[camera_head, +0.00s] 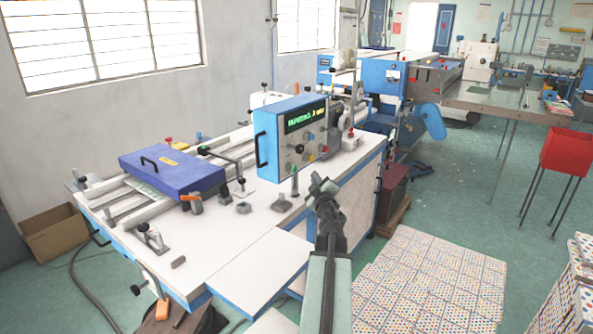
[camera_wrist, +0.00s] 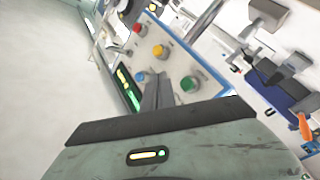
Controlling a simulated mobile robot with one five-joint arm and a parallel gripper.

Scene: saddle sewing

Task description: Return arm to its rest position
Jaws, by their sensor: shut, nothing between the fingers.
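My arm rises from the bottom middle of the head view, and my gripper (camera_head: 322,186) is at its upper end, in front of the white-topped machine table (camera_head: 235,262). In the wrist view my gripper (camera_wrist: 157,82) shows as two dark fingers close together, shut with nothing between them. Behind the fingers in that view is the blue-edged control panel (camera_wrist: 176,62) with coloured knobs and a green display, seen tilted. The same control box (camera_head: 290,138) stands on the table in the head view, left of and behind my gripper. I see a gap of unclear size between them.
A blue-lidded unit (camera_head: 172,172) sits on rails at the table's left. Stacked sheets with coloured dots (camera_head: 430,280) lie on the floor to the right. A red bin (camera_head: 566,152) on legs stands at the far right. Green floor (camera_head: 470,190) is open between them.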

